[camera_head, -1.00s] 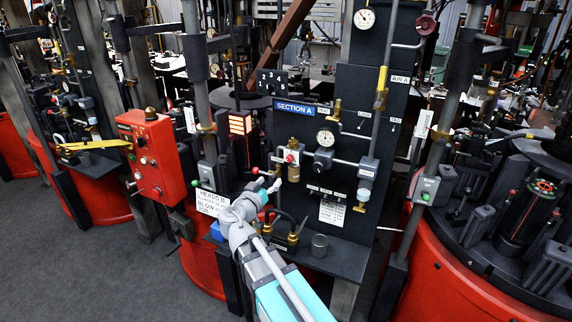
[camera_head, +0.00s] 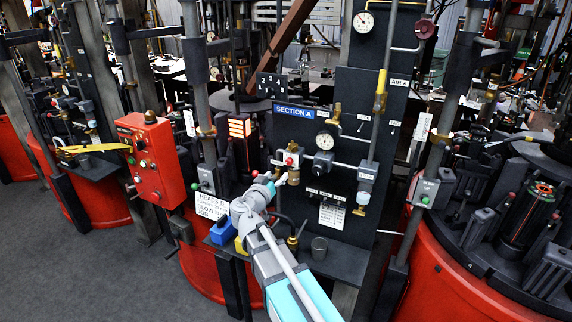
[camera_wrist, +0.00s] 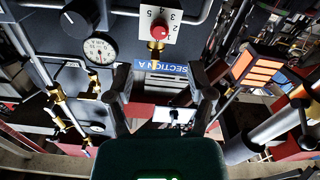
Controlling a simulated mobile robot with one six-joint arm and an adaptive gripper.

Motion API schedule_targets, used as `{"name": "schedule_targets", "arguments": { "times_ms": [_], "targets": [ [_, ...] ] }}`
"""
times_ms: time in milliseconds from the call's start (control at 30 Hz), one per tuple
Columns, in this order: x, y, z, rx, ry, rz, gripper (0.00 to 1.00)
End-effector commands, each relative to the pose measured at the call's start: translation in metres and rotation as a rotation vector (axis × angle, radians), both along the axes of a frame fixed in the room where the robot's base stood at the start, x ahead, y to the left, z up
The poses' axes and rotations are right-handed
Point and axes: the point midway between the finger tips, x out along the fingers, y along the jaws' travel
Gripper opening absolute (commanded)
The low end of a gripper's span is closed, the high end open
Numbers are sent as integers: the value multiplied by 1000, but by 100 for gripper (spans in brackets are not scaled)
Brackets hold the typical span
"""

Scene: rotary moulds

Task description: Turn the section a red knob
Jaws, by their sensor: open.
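The red knob (camera_head: 289,162) sits on a pale square dial plate on the dark SECTION A panel (camera_head: 350,110) in the head view. In the wrist view the red knob (camera_wrist: 160,32) is at top centre, on a white plate with numbers, above the blue SECTION A label (camera_wrist: 160,67). My gripper (camera_head: 278,182) is just below and left of the knob in the head view. In the wrist view my gripper (camera_wrist: 160,92) has its two dark fingers spread apart with nothing between them. The knob lies beyond the fingertips, not between them.
A round gauge (camera_head: 324,141) and pipes are close right of the knob. A red control box (camera_head: 150,158) stands at left.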

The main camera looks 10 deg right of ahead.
Motion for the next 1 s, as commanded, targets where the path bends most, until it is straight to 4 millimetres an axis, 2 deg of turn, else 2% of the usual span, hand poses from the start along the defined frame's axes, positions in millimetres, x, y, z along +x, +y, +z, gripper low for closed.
{"name": "schedule_targets", "arguments": {
  "times_ms": [33, 300, 500, 700, 1000],
  "targets": [
    [9, -5, 0, 0, 0, -1, 69],
    [43, -29, 0, 0, 0, -1, 69],
    [61, -42, 0, 0, 0, 0, 69],
    [69, -49, 0, 0, 0, 1, 69],
    [70, -50, 0, 0, 0, 2, 69]
  ]
}}
